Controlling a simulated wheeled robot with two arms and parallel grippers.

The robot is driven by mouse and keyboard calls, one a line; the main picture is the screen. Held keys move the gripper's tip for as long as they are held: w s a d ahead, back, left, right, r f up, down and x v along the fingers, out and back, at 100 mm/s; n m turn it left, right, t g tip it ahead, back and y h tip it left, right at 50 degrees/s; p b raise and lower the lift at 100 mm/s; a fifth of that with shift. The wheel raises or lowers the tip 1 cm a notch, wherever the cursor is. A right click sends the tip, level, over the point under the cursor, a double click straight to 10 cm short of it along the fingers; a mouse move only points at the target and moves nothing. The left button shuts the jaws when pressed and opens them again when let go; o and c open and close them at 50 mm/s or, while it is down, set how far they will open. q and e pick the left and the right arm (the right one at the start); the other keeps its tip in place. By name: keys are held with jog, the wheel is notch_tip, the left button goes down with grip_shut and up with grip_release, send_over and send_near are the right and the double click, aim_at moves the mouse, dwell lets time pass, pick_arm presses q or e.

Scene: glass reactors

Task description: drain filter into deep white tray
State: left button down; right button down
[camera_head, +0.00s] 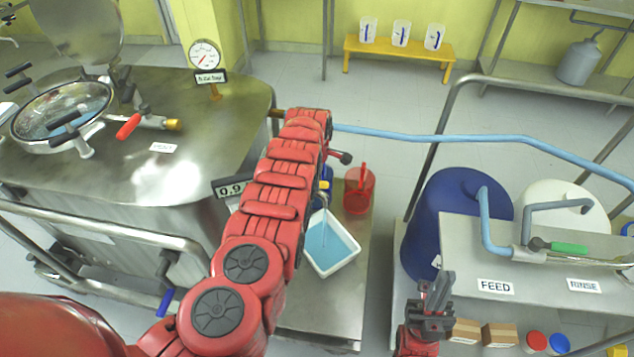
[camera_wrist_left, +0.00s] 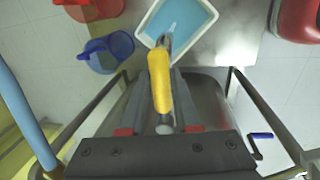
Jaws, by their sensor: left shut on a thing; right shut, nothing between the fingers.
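The deep white tray (camera_head: 343,266) stands on a low metal platform and holds blue liquid. It also shows at the top of the left wrist view (camera_wrist_left: 146,22). A thin pale stream runs down into the liquid from a metal spout (camera_wrist_left: 165,42) above the tray. My left gripper (camera_wrist_left: 162,118) is shut on a yellow valve handle (camera_wrist_left: 158,75) behind the spout. In the head view my red left arm hides this gripper and most of the valve. My right gripper (camera_head: 437,292) is shut and empty, left of the feed bench. The filter's inside is hidden.
A red jug (camera_head: 359,190) and a blue jug (camera_wrist_left: 108,52) stand near the tray. A steel vessel (camera_head: 180,110) with a 0.9 readout (camera_head: 229,188) is at left. A blue hose (camera_head: 430,138) crosses behind. A blue drum (camera_head: 440,215) stands beside the FEED bench (camera_head: 460,255).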

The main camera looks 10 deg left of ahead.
pick_arm(q)
jog(key=c, duration=0.6)
grip_release()
jog(key=shift+c, duration=0.2)
notch_tip(320, 180, up, 17)
jog(key=s+p, duration=0.1)
jog(key=s, duration=0.1)
jog(key=shift+s, duration=0.35)
jog(key=shift+a+r, duration=0.1)
